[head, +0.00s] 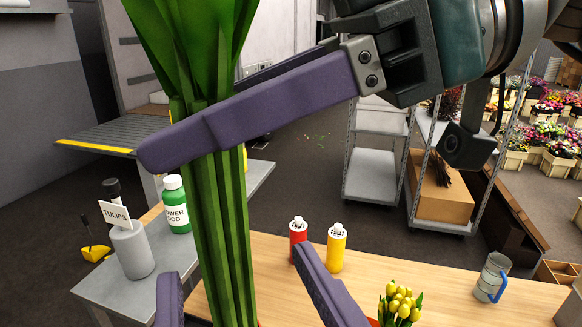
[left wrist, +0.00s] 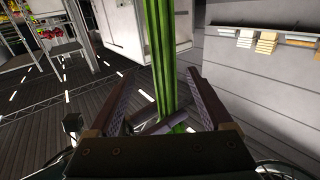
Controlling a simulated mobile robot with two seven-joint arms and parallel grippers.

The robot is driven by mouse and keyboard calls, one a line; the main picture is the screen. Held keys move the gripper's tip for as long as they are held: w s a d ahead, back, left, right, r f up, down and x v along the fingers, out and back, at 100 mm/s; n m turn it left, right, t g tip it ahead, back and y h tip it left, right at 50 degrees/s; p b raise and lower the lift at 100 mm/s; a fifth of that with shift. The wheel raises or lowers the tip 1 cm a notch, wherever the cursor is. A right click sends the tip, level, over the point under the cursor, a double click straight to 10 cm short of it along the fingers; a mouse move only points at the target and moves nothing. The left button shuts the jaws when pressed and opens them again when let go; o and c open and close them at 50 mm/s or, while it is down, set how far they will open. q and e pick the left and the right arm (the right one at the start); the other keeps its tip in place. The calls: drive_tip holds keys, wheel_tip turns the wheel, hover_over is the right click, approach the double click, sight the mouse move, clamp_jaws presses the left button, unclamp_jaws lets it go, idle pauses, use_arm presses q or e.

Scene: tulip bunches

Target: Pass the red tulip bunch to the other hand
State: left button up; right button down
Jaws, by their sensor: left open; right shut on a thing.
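The tulip bunch (head: 215,200) stands near-upright in the head view as green stems and leaves; its blooms are out of frame, so no red shows. My right gripper (head: 195,115), coming from the upper right, is shut on the stems below the leaves. My left gripper (head: 237,265) is lower down, its purple fingers spread wide with the stems between them in the picture. In the left wrist view, the stems (left wrist: 160,55) run between the open fingers of the left gripper (left wrist: 155,75), with gaps on both sides.
A wooden table (head: 450,300) below holds a red bottle (head: 298,235), a yellow bottle (head: 336,248), yellow tulips (head: 398,303) and a grey-blue mug (head: 492,278). A grey side table (head: 90,290) carries a green-labelled bottle (head: 177,205) and a "TULIPS" sign holder (head: 130,250).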

sight(226, 217)
use_arm(q)
drive_tip(key=x, duration=0.7)
drive_tip(key=shift+w+a, duration=0.15)
drive_tip(key=shift+w, duration=0.25)
drive_tip(key=shift+c, duration=0.2)
clamp_jaws()
use_arm(e)
drive_tip(key=shift+s+a+r, duration=0.1)
use_arm(q)
drive_tip(key=shift+r, duration=0.1)
use_arm(e)
drive_tip(key=c, duration=0.8)
unclamp_jaws()
drive_tip(key=o, duration=0.5)
drive_tip(key=shift+o, duration=0.2)
drive_tip(key=shift+d, duration=0.2)
